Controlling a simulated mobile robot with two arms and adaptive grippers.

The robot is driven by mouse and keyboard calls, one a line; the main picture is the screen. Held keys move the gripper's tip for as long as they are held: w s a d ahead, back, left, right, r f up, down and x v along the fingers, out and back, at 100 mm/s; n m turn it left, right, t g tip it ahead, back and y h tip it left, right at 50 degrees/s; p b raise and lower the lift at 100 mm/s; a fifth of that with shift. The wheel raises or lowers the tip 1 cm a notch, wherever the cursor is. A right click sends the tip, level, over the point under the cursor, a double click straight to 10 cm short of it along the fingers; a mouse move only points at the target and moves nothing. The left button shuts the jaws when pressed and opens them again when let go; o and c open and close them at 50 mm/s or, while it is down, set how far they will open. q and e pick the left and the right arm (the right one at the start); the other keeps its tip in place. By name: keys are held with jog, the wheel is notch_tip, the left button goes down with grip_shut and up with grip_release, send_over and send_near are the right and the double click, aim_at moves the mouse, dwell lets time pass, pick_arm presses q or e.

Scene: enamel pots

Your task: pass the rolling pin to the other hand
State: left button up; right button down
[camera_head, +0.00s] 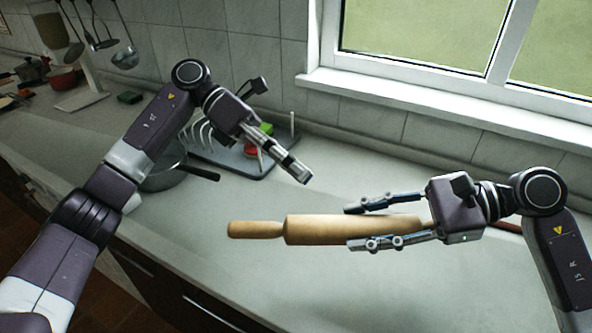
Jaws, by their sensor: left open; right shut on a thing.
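The wooden rolling pin (318,230) lies level in the picture over the counter, with one handle pointing left. My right gripper (357,225) is shut on the rolling pin, a finger on each side of its right part. The pin's right handle is hidden at the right gripper. My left gripper (304,176) is open and empty, above and behind the pin's middle, apart from it. Its fingers overlap in this view and point down to the right.
A dish rack (232,158) with a red and a green item stands behind my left gripper. A dark pan (166,176) is partly hidden by my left arm. A red pot (66,79) stands far left. The counter (290,290) in front is clear. A window (430,35) is behind.

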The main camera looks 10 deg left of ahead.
aim_at(348, 218)
jog(key=shift+r, duration=0.1)
jog(key=shift+a, duration=0.1)
pick_arm(q)
jog(key=x, duration=1.2)
jog(key=shift+s+a+f, duration=0.1)
jog(key=shift+s+f, duration=0.1)
jog(key=shift+f, duration=0.15)
jog(key=shift+c, duration=0.6)
grip_shut()
pick_arm(e)
jog(key=c, duration=1.2)
grip_release()
pick_arm(q)
jog(key=shift+r, duration=0.1)
